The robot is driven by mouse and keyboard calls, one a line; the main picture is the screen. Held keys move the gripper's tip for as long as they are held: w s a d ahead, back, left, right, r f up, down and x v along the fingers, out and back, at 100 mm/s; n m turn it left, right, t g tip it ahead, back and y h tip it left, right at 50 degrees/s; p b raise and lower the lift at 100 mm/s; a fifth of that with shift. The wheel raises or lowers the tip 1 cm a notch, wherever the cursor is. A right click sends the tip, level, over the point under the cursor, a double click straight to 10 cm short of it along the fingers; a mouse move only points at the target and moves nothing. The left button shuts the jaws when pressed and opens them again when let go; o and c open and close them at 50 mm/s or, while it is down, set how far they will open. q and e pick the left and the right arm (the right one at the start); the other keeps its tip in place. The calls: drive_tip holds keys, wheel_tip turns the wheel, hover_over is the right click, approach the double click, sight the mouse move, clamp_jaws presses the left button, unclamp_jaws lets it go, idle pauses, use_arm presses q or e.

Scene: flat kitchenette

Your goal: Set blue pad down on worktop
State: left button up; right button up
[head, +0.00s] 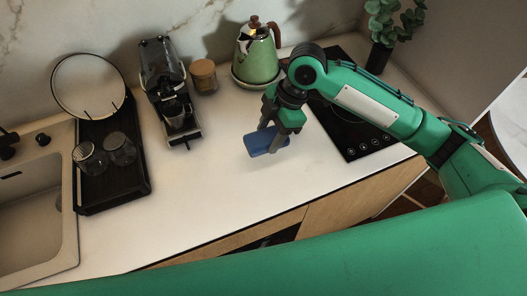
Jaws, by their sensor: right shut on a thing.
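The blue pad (259,143) is a flat blue piece in the middle of the head view. My right gripper (272,139) is shut on it, its fingers pointing down over the white worktop (215,190). The pad's right part is partly covered by the fingers. I cannot tell whether the pad touches the worktop or is held just above it. My left gripper is not in view.
A green kettle (258,60) stands behind the gripper, with a lidded jar (204,76) beside it. A coffee machine (165,85) and a black tray (132,180) with glasses are left. A black hob (348,128) is right. Worktop in front is clear.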

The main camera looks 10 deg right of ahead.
wheel_tip(320, 180, down, 13)
drive_tip(key=shift+r+p, duration=0.2)
drive_tip(key=shift+p, duration=0.95)
drive_tip(key=o, duration=0.9)
drive_tip(key=b+v, duration=0.2)
drive_tip(key=v, duration=1)
drive_tip(key=shift+b, duration=0.3)
